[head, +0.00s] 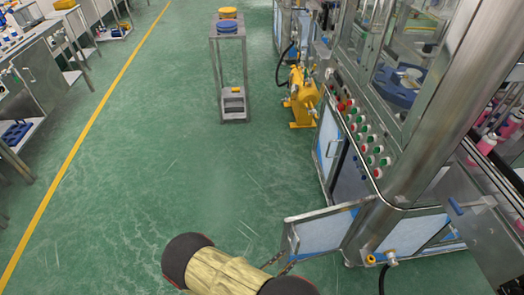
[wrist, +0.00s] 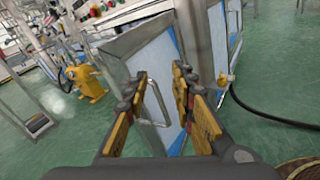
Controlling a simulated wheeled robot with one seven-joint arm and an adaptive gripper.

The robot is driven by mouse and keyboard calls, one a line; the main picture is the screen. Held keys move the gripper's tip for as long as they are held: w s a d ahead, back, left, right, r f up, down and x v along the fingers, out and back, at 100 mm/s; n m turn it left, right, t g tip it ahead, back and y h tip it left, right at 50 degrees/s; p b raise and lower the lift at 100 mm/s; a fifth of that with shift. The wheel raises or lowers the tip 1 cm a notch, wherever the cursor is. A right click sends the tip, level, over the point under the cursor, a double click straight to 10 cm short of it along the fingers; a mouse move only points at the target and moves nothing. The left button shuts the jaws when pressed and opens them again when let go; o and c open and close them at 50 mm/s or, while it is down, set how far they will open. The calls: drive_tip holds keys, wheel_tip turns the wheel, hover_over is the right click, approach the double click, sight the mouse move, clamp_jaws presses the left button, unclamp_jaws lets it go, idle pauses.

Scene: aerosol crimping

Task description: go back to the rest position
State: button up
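My gripper (wrist: 163,82) shows in the wrist view with its two orange-and-black fingers spread apart. Nothing is held between them. Behind the gap is a steel-framed panel door (wrist: 138,52) with a metal handle; I cannot tell whether the fingers touch it. The gripper cannot be made out clearly in the head view, where a part of my arm shows at the bottom edge.
The machine's low panel (head: 322,232) juts into the floor at lower right. The filling machine (head: 425,120) stands on the right. A yellow pump (head: 302,98) and a narrow steel stand (head: 228,60) are farther back. Green floor at left and centre is clear.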

drive_tip(key=d+r+m+g+y, duration=0.25)
drive_tip(key=r+m+g, duration=0.4)
drive_tip(key=r, duration=0.55)
drive_tip(key=d+r+m+g+y, duration=0.1)
drive_tip(key=d+r+m+g, duration=0.35)
drive_tip(key=r+m, duration=0.6)
drive_tip(key=s+d+r+m+t+y, duration=0.1)
drive_tip(key=s+r+m+t+y, duration=0.1)
drive_tip(key=r, duration=1)
drive_tip(key=s+d+r+m+t+y+p, duration=0.1)
drive_tip(key=s+d+r+m+t+y, duration=0.1)
drive_tip(key=s+r+y, duration=0.5)
wheel_tip(320, 180, up, 5)
drive_tip(key=shift+s+d+r+m+t, duration=0.2)
drive_tip(key=shift+m+t, duration=0.5)
drive_tip(key=shift+m, duration=0.5)
drive_tip(key=shift+y, duration=0.25)
